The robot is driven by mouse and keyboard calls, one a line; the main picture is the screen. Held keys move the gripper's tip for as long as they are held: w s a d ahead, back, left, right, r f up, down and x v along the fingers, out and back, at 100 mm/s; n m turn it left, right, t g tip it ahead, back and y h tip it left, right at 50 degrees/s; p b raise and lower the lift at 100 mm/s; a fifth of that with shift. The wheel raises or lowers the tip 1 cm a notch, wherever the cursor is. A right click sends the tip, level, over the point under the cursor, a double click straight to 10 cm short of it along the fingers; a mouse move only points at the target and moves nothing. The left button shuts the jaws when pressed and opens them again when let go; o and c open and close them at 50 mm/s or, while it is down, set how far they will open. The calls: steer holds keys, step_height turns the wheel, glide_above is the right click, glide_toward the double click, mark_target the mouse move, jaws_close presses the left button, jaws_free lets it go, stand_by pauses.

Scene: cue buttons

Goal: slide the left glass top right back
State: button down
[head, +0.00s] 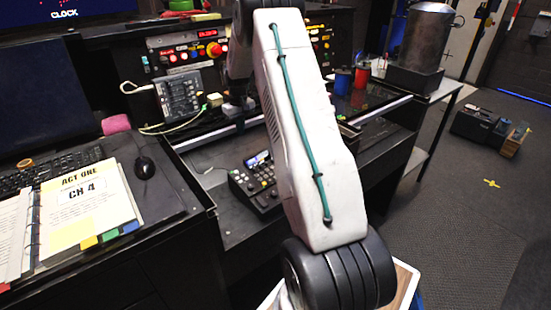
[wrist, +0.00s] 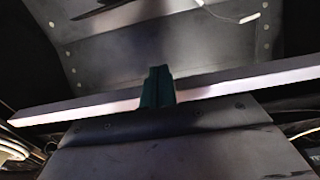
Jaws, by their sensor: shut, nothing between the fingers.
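The left glass top (head: 205,122) looks like a dark sheet on the console, with a pale front edge; my arm hides its right part. In the wrist view a pale bar (wrist: 230,86), apparently its front edge, runs across the picture. My gripper (wrist: 157,88) is shut and empty, its dark teal fingers together in front of this bar. Whether the fingers touch it I cannot tell. In the head view my gripper (head: 238,107) is small and dark, low over the glass top near its front edge.
A control box (head: 178,95) with cables stands left of my gripper. A keypad unit (head: 255,180) sits on the lower shelf in front. Right of my arm are another dark glass surface (head: 375,98), a blue cup (head: 342,80), a red cup (head: 362,74) and a metal cylinder (head: 425,40).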

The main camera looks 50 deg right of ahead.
steer(key=shift+w, duration=0.15)
steer(key=shift+w+d, duration=0.25)
steer(key=shift+w, duration=0.55)
steer(key=shift+r, duration=4.5)
steer(key=s+a+r+n, duration=0.1)
steer(key=s+a+r, duration=0.3)
steer(key=s+a, duration=0.8)
steer(key=s+a+r+t, duration=0.1)
steer(key=s+a+r, duration=0.3)
steer(key=s+a, duration=0.8)
steer(key=s+a+r+n, duration=0.1)
steer(key=s+a+r, duration=0.3)
steer(key=s+a, duration=0.9)
steer(key=shift+s+r+n, duration=0.25)
steer(key=shift+s+n, duration=0.05)
steer(key=shift+s, duration=1.7)
